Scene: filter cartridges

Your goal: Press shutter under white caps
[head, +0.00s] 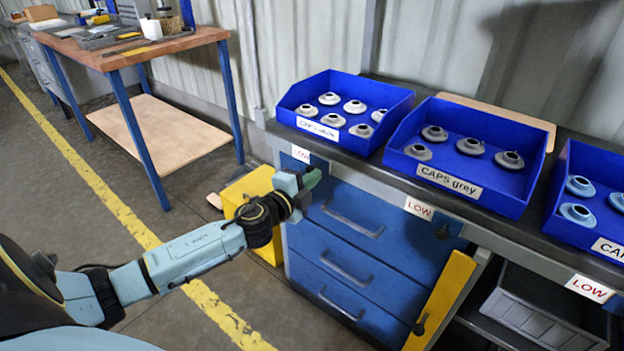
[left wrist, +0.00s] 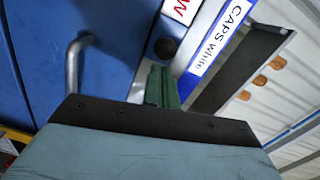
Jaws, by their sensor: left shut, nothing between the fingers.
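The blue bin labelled CAPS white (head: 352,88) stands on the bench and holds several pale caps. A LOW label (head: 301,154) is on the bench edge below it. My left gripper (head: 311,178) is in front of the bench edge, just below that label. In the left wrist view its green fingers (left wrist: 163,87) are together and hold nothing. A round black button (left wrist: 166,48) shows just beyond the fingertips, beside the CAPS white label (left wrist: 222,38); I cannot tell whether they touch. The button is hidden in the head view. My right gripper is not in view.
The CAPS grey bin (head: 463,190) and a light-blue-cap bin (head: 601,228) stand farther right. Below are blue drawers with handles (head: 345,260), a yellow panel (head: 440,300) and a grey crate (head: 540,318). A wooden-topped table (head: 150,48) is at left.

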